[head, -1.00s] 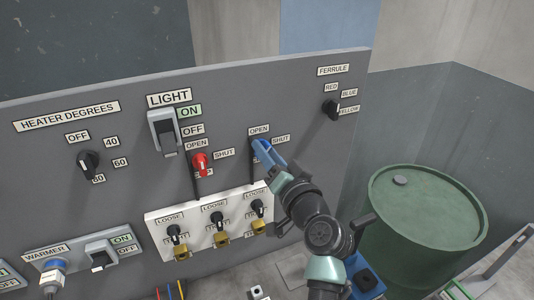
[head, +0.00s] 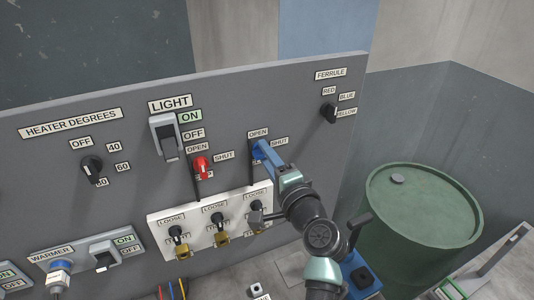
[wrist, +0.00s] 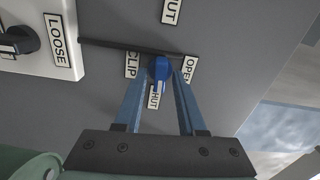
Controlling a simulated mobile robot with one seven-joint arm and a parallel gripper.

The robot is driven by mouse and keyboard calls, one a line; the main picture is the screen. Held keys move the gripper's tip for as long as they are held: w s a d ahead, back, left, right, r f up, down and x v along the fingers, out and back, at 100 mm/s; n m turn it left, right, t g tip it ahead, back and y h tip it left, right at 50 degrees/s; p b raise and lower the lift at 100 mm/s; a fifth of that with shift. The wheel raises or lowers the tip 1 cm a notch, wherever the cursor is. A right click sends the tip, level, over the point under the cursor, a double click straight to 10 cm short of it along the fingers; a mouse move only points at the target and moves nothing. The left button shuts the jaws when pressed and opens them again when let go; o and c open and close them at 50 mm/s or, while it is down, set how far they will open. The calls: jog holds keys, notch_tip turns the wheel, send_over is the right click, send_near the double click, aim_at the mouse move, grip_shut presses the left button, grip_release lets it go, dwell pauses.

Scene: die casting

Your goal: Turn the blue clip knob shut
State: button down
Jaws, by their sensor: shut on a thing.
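The blue clip knob (wrist: 159,68) is on the grey panel, between my two blue fingers in the wrist view. Its white pointer faces down in that picture, toward the SHUT label (wrist: 153,98). The CLIP label (wrist: 131,64) is to its left and the OPEN label (wrist: 190,68) to its right. My gripper (wrist: 162,78) is shut on the knob. In the head view, my gripper (head: 262,151) reaches the panel from the lower right and hides most of the knob.
A red knob (head: 201,165) is left of the blue one. Below is a white plate (head: 196,219) with several LOOSE knobs and brass parts, close to my wrist. A black ferrule knob (head: 328,113) is upper right. A green drum (head: 424,215) stands right of my arm.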

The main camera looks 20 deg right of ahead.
jog(key=shift+m, duration=0.4)
jog(key=c, duration=0.8)
grip_release()
jog(key=shift+c, duration=0.2)
jog(key=s+b, duration=0.3)
jog(key=s, duration=1)
jog(key=shift+d, duration=0.25)
